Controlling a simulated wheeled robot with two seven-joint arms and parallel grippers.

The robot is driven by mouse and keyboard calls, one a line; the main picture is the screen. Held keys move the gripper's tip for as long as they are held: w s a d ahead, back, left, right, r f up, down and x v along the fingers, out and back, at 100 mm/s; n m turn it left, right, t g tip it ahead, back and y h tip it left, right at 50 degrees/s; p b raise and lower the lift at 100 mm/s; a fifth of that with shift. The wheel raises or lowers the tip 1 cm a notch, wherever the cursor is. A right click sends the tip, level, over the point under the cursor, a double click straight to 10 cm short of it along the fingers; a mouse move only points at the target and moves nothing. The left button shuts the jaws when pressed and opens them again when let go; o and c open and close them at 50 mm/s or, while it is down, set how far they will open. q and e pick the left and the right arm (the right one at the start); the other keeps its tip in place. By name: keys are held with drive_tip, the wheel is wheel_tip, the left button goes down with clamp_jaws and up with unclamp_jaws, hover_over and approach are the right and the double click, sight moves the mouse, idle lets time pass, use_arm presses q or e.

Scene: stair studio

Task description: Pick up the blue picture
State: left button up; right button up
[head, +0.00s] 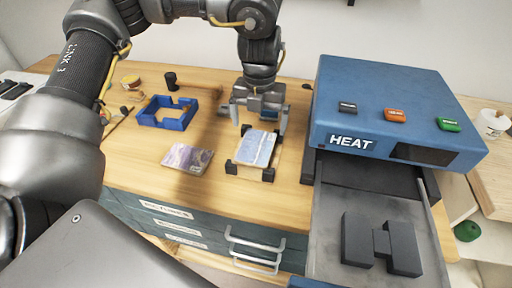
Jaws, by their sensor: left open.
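The blue picture (257,147) is a light blue panel lying on a small stand with black corner blocks (232,167) on the wooden worktop. My left gripper (258,128) is above the far edge of the picture, pointing down, with its fingers apart on either side of the picture's far end. It holds nothing that I can see. Whether the fingers touch the picture cannot be told. My right gripper is not in view.
A second, purplish picture (188,158) lies flat to the left. A blue open frame (166,113) and a mallet (172,81) lie behind it. A blue HEAT machine (392,95) with an open drawer (335,205) stands right. Drawers with handles (255,250) are below the worktop.

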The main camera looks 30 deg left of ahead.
sight(256, 146)
use_arm(q)
drive_tip(key=shift+f, duration=0.9)
drive_tip(key=f, duration=0.5)
drive_tip(key=shift+s+a, duration=0.15)
drive_tip(key=shift+a, duration=0.15)
drive_tip(key=shift+c, duration=0.4)
drive_tip(key=c, duration=0.8)
wheel_tip(256, 146, up, 10)
drive_tip(key=shift+r, duration=0.1)
drive_tip(key=shift+c, duration=0.2)
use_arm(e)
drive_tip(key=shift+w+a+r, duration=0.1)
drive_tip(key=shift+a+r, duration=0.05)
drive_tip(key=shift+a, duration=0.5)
